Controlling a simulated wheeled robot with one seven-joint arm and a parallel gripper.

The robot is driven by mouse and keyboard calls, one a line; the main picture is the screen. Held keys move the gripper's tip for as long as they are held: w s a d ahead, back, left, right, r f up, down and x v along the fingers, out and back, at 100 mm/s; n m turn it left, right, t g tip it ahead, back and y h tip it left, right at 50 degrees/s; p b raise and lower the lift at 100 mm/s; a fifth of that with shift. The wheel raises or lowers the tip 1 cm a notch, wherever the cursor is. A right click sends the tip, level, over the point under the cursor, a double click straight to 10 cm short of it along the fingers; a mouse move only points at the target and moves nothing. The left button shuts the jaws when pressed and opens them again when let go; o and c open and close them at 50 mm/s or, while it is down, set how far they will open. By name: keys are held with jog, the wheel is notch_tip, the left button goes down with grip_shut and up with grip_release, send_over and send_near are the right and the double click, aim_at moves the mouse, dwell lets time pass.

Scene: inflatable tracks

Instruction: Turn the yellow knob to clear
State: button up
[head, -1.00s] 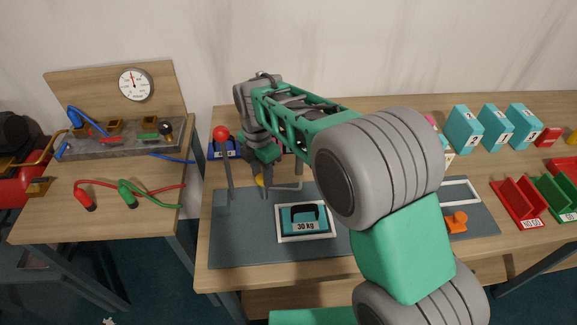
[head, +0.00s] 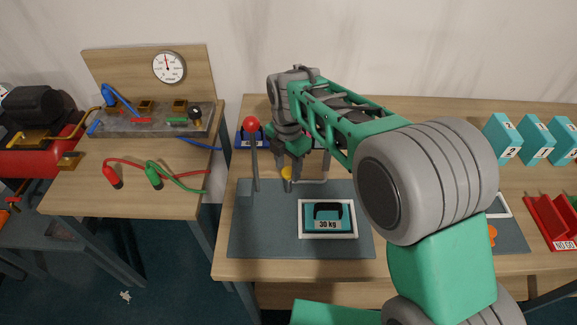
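The yellow knob (head: 287,173) stands on a short grey post at the back of the dark grey mat (head: 265,235), just right of the red-topped lever. My gripper (head: 288,164) points down from the end of my green and grey arm, directly above or around the knob. Its fingers look spread, one on each side of the knob's top, but they are small and partly hidden by the wrist. I cannot tell whether they touch the knob. No marking for clear is legible.
A red-topped lever (head: 251,125) stands close left of my gripper. A bent grey rod (head: 313,181) lies just right of the knob. A 30 kg block (head: 328,215) sits in a white frame in front. Teal numbered boxes (head: 503,138) stand at the right.

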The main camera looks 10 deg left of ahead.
jog(key=shift+o, duration=1.1)
jog(key=shift+d, duration=0.1)
notch_tip(320, 180, up, 8)
jog(key=shift+f+b, duration=0.15)
jog(key=shift+b, duration=0.4)
